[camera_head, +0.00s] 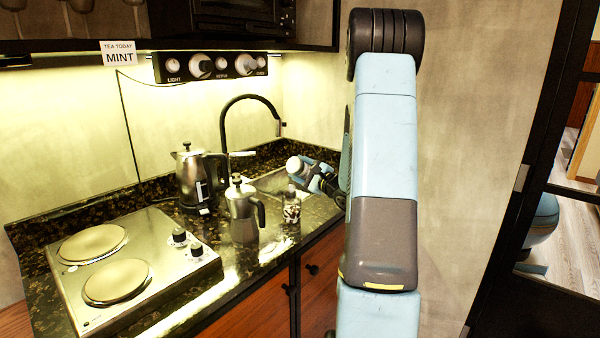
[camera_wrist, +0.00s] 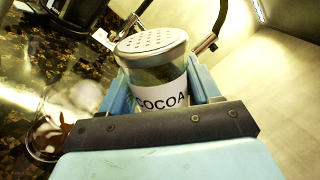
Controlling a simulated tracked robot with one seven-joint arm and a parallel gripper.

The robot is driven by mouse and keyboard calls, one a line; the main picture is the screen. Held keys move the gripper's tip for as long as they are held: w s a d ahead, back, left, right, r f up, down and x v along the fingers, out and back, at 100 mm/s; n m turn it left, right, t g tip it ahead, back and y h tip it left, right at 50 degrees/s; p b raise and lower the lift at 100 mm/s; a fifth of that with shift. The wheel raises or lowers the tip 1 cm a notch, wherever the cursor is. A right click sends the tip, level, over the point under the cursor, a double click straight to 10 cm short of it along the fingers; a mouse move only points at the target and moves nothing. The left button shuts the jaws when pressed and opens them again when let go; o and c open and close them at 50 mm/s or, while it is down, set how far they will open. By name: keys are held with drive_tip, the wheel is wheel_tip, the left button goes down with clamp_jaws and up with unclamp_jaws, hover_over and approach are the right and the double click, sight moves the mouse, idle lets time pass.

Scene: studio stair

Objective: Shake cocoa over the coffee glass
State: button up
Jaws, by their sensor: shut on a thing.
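My gripper (camera_head: 308,172) is shut on the cocoa shaker (camera_wrist: 158,80), with one blue finger on each side of it in the wrist view. The shaker is a clear jar with a white COCOA label and a perforated metal lid. In the head view the shaker (camera_head: 294,164) shows small and pale at the gripper's end, above the counter. A small clear glass (camera_head: 291,209) with pale and dark contents stands on the counter below it. A clear round rim at lower left in the wrist view looks like this glass (camera_wrist: 42,133). No falling cocoa can be seen.
A moka pot (camera_head: 242,210) stands just left of the glass. A steel kettle (camera_head: 192,178) is behind it. A two-plate hob (camera_head: 125,265) fills the left counter. A black tap (camera_head: 226,120) rises by the sink (camera_head: 272,182) at the back.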

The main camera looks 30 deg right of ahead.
drive_tip(key=m, duration=0.1)
drive_tip(key=r+m, duration=0.1)
drive_tip(key=m, duration=0.2)
drive_tip(key=r+m, duration=0.1)
drive_tip(key=shift+s+a+r+m+h, duration=0.1)
drive_tip(key=shift+s+a+m+h, duration=0.05)
drive_tip(key=shift+a+m+h, duration=0.25)
drive_tip(key=m, duration=0.2)
drive_tip(key=r+m, duration=0.1)
drive_tip(key=m, duration=0.1)
drive_tip(key=a+r+m, duration=0.1)
drive_tip(key=shift+s+a+r+m+g, duration=0.1)
drive_tip(key=shift+s+r+m+g, duration=0.1)
drive_tip(key=shift+m+g, duration=0.2)
